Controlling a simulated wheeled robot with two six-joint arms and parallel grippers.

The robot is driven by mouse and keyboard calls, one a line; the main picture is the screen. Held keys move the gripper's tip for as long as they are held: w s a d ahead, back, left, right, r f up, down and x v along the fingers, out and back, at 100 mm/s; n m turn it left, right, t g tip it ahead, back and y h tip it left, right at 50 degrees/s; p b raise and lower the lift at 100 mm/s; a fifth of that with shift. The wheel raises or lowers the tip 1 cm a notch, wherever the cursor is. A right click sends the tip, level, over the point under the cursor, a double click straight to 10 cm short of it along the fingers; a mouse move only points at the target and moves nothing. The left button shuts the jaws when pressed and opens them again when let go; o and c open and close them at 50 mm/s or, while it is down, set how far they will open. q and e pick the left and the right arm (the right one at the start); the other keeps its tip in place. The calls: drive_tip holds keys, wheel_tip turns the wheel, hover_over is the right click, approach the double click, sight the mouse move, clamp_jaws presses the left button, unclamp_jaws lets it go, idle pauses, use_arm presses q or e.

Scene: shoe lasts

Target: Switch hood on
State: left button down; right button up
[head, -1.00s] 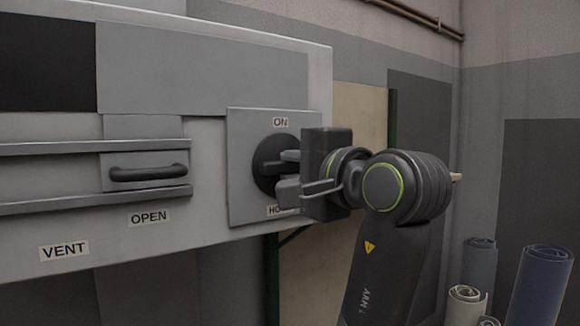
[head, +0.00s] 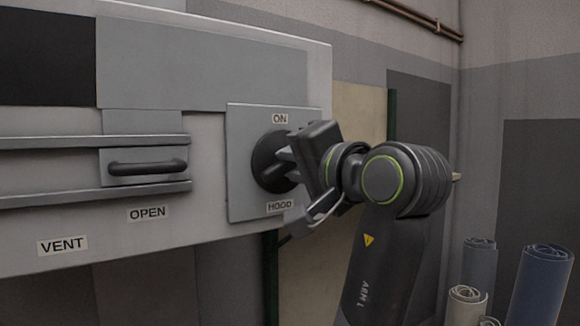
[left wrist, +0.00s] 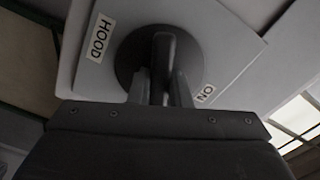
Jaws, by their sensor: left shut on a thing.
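The hood switch is a black round knob (head: 264,162) on a light grey square plate (head: 245,190). An ON label (head: 280,118) sits above it and a HOOD label (head: 280,206) below. My left gripper (head: 286,165) is at the knob, shut on its raised bar, with its body tilted. In the left wrist view, the knob's bar (left wrist: 163,52) stands between the two fingers of my left gripper (left wrist: 160,86), in line with them. There the HOOD label is at upper left and the ON label at lower right of the knob. My right gripper is in neither view.
A sliding vent panel with a black handle (head: 147,167) is left on the same cabinet, near an OPEN label (head: 149,213) and a VENT label (head: 62,245). Rolled sheets (head: 541,285) stand at lower right. The wall right of my arm is clear.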

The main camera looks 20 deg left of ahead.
use_arm(q)
drive_tip(key=n+b, duration=0.1)
drive_tip(key=n, duration=0.5)
drive_tip(key=n+b, duration=0.1)
drive_tip(key=n, duration=0.3)
drive_tip(key=shift+n+b, duration=0.4)
drive_tip(key=shift+n, duration=1)
drive_tip(key=c, duration=1.3)
unclamp_jaws()
drive_tip(key=shift+c, duration=0.2)
